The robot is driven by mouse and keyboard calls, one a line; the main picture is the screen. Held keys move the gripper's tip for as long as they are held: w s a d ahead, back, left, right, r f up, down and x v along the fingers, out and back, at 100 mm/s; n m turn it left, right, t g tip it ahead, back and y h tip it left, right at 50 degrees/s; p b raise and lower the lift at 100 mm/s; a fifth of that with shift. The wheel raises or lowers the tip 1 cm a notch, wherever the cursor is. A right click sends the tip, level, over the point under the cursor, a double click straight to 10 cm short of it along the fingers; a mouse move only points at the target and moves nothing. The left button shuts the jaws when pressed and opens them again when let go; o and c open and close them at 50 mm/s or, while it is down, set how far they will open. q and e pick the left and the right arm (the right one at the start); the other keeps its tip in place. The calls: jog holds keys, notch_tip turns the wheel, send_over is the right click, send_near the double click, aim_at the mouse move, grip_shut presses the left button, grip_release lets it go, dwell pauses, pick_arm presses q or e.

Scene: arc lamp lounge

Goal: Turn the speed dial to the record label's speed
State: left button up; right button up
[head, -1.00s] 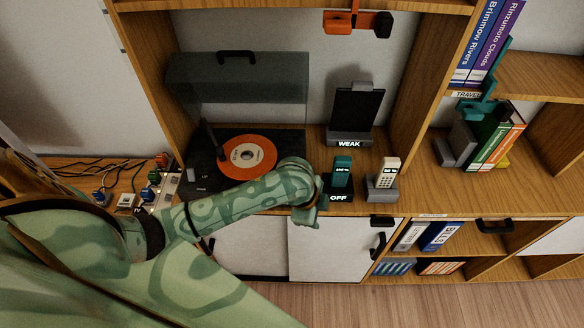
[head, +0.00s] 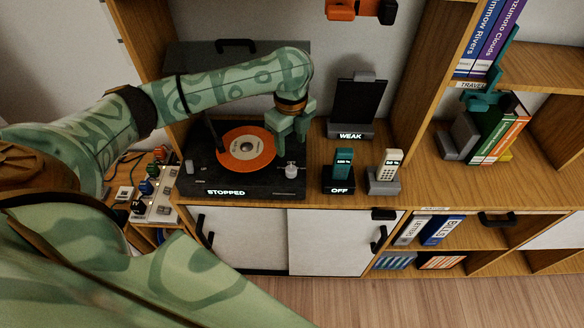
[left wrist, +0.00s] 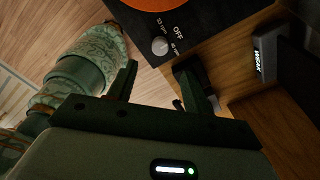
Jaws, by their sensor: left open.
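The black turntable (head: 250,187) stands on the shelf with an orange record (head: 232,158) on it. The record's pale centre label (head: 246,147) is too small to read. A front display reads STOPPED. The silver speed dial (head: 291,171) is at the turntable's right front. In the left wrist view the dial (left wrist: 159,46) has markings reading 33 rpm, OFF and what looks like 45 rpm; I cannot tell where it points. My left gripper (head: 288,142) is open and empty, above and just behind the dial, apart from it. It also shows in the left wrist view (left wrist: 160,88). My right gripper is not in view.
Right of the turntable stand a teal handset (head: 343,160) on a base reading OFF, a pale handset (head: 391,163) and a dark panel (head: 358,105) reading WEAK. The turntable's raised lid (head: 185,58) is behind my arm. Cables and a switch panel (head: 157,200) lie left.

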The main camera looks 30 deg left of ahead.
aim_at(291, 168)
pick_arm(q)
notch_tip(291, 168, down, 10)
jog(key=b, duration=0.3)
jog(key=shift+b, duration=0.35)
jog(key=c, duration=1)
